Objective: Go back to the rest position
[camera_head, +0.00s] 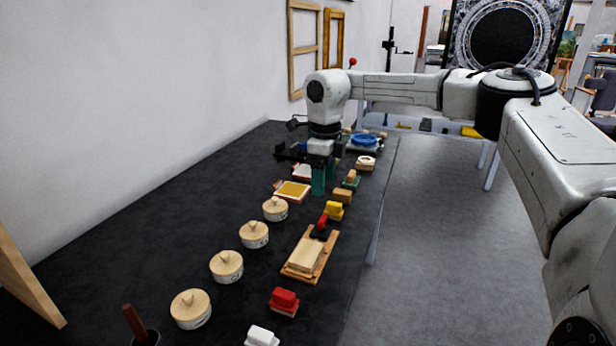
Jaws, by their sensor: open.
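My gripper (318,180) points down over the far half of the dark table (170,235), with teal fingers. It is open, and I see nothing held between the fingers. The fingers are close to a small tray with a yellow-gold surface (292,190) on their left and a small wooden block (342,195) on their right. I cannot tell whether the fingertips touch the table. My arm reaches in from the right side of the picture, above the floor.
A wooden tray (311,255) holds a pale block. Red (284,301), yellow (334,210) and white (262,336) blocks stand nearby. Open floor (445,240) lies right.

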